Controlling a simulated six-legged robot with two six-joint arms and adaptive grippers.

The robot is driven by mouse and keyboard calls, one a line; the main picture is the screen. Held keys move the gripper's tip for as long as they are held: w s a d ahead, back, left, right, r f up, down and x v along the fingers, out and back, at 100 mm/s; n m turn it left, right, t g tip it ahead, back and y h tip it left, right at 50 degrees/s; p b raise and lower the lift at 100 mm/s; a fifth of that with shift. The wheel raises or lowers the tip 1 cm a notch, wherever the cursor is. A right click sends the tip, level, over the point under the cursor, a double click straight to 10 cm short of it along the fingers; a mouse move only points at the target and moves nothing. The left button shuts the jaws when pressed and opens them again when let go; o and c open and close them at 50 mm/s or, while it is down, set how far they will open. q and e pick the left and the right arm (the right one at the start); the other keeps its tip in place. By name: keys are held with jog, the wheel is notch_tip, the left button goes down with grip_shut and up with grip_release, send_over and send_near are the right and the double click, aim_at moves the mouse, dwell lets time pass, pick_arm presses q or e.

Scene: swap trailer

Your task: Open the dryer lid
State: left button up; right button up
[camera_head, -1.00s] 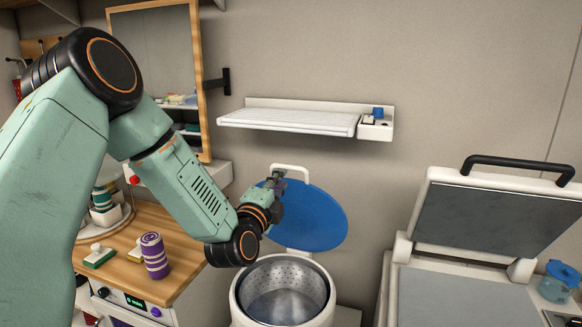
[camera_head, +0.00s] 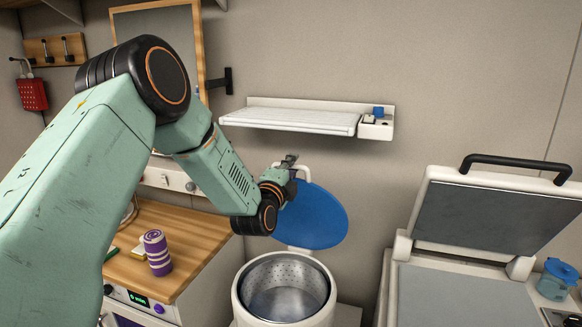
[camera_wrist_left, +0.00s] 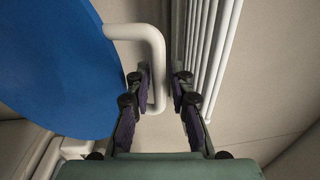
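The dryer (camera_head: 244,300) is a white tub with a perforated metal drum at the bottom centre of the head view. Its round blue lid (camera_head: 318,215) stands raised behind the drum, leaving the drum mouth uncovered. The lid also fills the upper left of the left wrist view (camera_wrist_left: 50,70). A white bar handle (camera_wrist_left: 155,55) sticks out from the lid. My left gripper (camera_wrist_left: 160,75) has its two fingers on either side of the handle's bar, with a gap visible on the right side. In the head view the left gripper (camera_head: 288,165) is at the lid's upper left edge, partly hidden by the wrist.
A white wall shelf (camera_head: 290,117) hangs above the lid. A press with a raised lid (camera_head: 490,215) stands at the right. A wooden counter (camera_head: 200,235) with a purple-striped roll (camera_head: 157,252) is at the left, below my arm.

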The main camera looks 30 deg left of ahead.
pick_arm(q)
jog(key=shift+c, duration=0.2)
jog(key=shift+w+a+f, duration=0.1)
grip_shut()
dwell(0.4)
